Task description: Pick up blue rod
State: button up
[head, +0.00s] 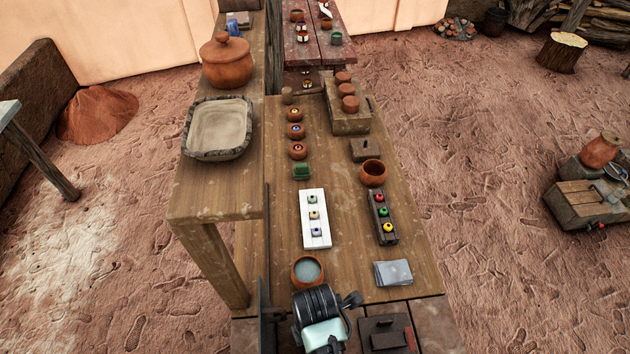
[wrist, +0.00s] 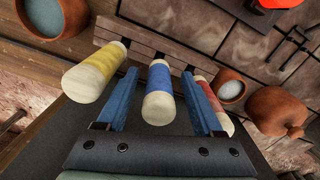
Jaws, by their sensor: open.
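The blue rod (wrist: 159,80), cream with a blue band, is in the middle of a row of rods in the wrist view. My gripper (wrist: 160,74) is open, with one blue finger on each side of the blue rod. I cannot tell whether either finger touches it. A yellow-banded rod (wrist: 94,72) lies outside the left finger. A red-banded rod (wrist: 212,98) is partly hidden behind the right finger. I cannot make out the rods or my fingertips in the head view.
A wooden rack (wrist: 150,40) is behind the rods. Bowls (wrist: 229,89) and a round clay pot (wrist: 278,110) are nearby. In the head view, the wooden table holds a white tray (head: 305,232), a dark tray (head: 374,230) and a liquid-filled bowl (head: 297,273).

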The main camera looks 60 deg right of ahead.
jog(key=shift+f, duration=1.05)
grip_shut()
